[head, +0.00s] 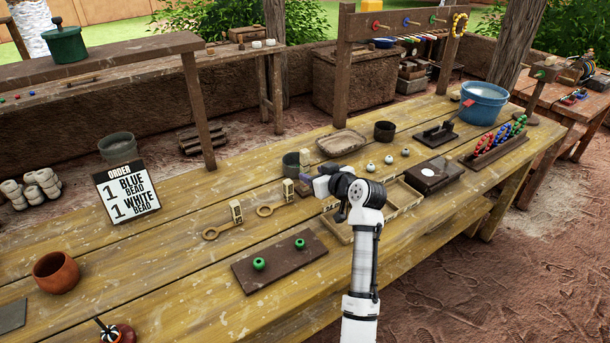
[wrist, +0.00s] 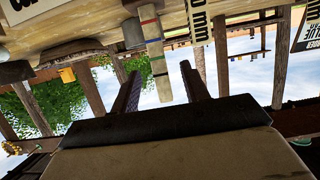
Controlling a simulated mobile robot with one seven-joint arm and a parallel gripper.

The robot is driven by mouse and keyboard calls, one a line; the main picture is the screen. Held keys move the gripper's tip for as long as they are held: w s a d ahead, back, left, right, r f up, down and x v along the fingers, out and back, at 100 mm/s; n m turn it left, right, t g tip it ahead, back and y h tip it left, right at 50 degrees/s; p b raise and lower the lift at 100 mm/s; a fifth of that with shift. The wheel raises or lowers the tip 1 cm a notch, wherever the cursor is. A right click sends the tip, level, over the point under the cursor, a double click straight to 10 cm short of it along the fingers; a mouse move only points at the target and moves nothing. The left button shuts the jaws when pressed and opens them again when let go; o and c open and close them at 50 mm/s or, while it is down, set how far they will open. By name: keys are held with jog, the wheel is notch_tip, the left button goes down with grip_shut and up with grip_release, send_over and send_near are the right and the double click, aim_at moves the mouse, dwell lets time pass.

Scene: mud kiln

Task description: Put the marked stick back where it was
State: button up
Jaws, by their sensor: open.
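The marked stick (wrist: 151,52) is a pale, narrow stick with red, green and blue bands in the wrist view. It shows between the two fingers of my gripper (wrist: 160,85), which are apart. I cannot tell whether it touches either finger. In the head view my gripper (head: 311,179) points left, low over the middle of the bench, near a small dark grey cup (head: 291,164). The stick cannot be made out clearly there, with my gripper and wrist in front of that spot.
Two ring gauges with upright tags, one at the left (head: 211,233), lie left of my gripper. A dark board (head: 268,275) with two green beads lies in front. A wooden tray (head: 402,191) sits under my wrist. Small white beads (head: 388,159) stand behind.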

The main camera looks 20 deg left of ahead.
aim_at(307, 168)
jog(key=x, duration=0.1)
jog(key=p+x, duration=0.1)
jog(key=x, duration=0.1)
jog(key=p+x, duration=0.1)
jog(key=x, duration=0.1)
jog(key=shift+w+a+r, duration=0.15)
jog(key=shift+w+r, duration=0.1)
jog(key=shift+r, duration=0.1)
jog(key=shift+w+a+f, duration=0.2)
jog(key=shift+a+f, duration=0.05)
grip_shut()
jog(key=shift+r, duration=0.1)
notch_tip(307, 168, up, 20)
jog(key=b, duration=0.3)
jog(key=shift+b, duration=0.4)
